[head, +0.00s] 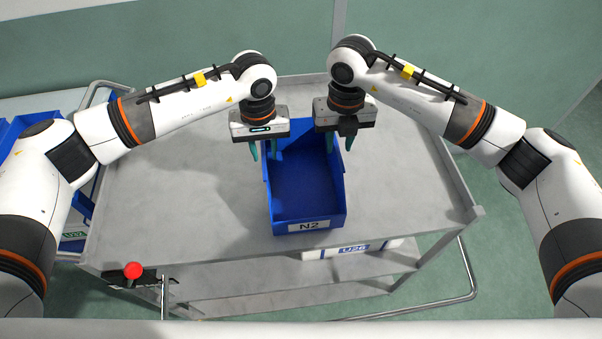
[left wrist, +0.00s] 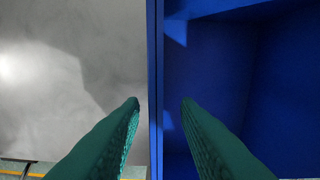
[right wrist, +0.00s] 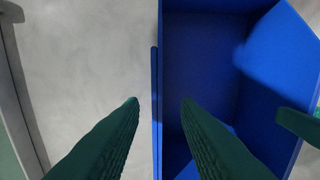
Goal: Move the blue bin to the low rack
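The blue bin (head: 305,190), labelled N2 on its front, stands upright on the grey cart top (head: 170,190). My left gripper (head: 263,154) is open at the bin's left wall. In the left wrist view, its fingers (left wrist: 160,103) lie on either side of the wall (left wrist: 154,60), with gaps between. My right gripper (head: 339,146) is open at the right wall. In the right wrist view, its fingers (right wrist: 160,103) straddle that wall (right wrist: 157,70), also with gaps. A left gripper fingertip (right wrist: 298,124) shows inside the bin there.
The cart has lower shelves (head: 290,287); a white container labelled U26 (head: 354,248) shows below the top's front edge. Several blue bins (head: 30,122) stand at the far left. A red knob (head: 133,270) is at the front left. The cart top beside the bin is clear.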

